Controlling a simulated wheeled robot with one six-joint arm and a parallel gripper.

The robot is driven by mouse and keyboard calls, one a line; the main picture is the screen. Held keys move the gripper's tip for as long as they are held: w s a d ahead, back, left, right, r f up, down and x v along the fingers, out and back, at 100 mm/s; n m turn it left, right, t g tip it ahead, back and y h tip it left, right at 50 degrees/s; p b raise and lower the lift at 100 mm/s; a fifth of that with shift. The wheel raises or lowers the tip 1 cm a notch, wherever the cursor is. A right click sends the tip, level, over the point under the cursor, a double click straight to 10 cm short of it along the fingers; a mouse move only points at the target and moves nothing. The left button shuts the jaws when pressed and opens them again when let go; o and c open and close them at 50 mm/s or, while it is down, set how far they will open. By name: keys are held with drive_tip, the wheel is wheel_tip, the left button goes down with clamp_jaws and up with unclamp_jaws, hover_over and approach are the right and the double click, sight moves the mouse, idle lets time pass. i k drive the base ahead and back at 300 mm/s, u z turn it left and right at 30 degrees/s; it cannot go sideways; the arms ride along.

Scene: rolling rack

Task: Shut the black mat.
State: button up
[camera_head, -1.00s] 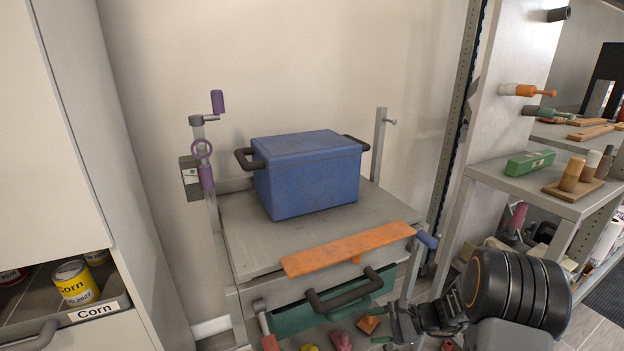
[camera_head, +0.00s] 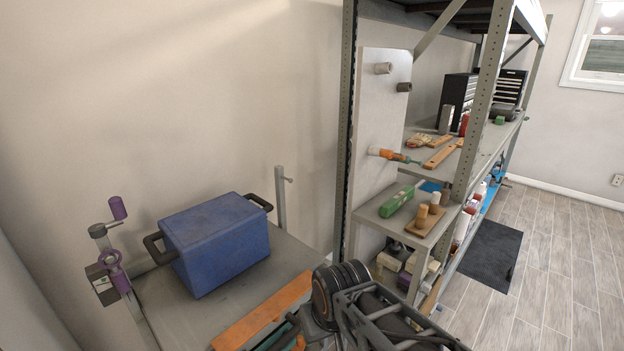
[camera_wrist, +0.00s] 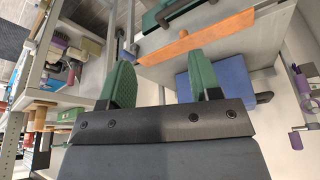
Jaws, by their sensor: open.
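The black mat (camera_head: 483,256) lies flat on the wooden floor at the right of the head view, beside the shelving. A small dark piece shows at its right edge, too small to make out. A dark patch at the upper left of the wrist view may be the same mat, but I cannot tell. My gripper (camera_wrist: 162,75) is open and empty in the wrist view, its two green fingers apart. It is over by the rolling rack, well away from the mat. In the head view my arm fills the bottom middle and the fingers are not clear.
The rolling rack (camera_head: 163,302) carries a blue cooler (camera_head: 215,243) and an orange board (camera_head: 263,312). The grey shelving (camera_head: 473,130) holds tools, a green box (camera_head: 398,201) and toolboxes. Open floor (camera_head: 563,255) lies right of the mat.

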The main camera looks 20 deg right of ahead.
sight(490, 259)
drive_tip(key=z, duration=2)
drive_tip(key=k, duration=0.25)
drive_tip(key=z, duration=0.3)
drive_tip(key=i, duration=1.8)
drive_tip(key=z, duration=0.5)
drive_tip(key=i, duration=0.85)
drive_tip(key=u, duration=0.55)
drive_tip(key=i, duration=1.45)
drive_tip(key=u, duration=0.4)
drive_tip(key=i, duration=1.2)
drive_tip(key=u, duration=0.05)
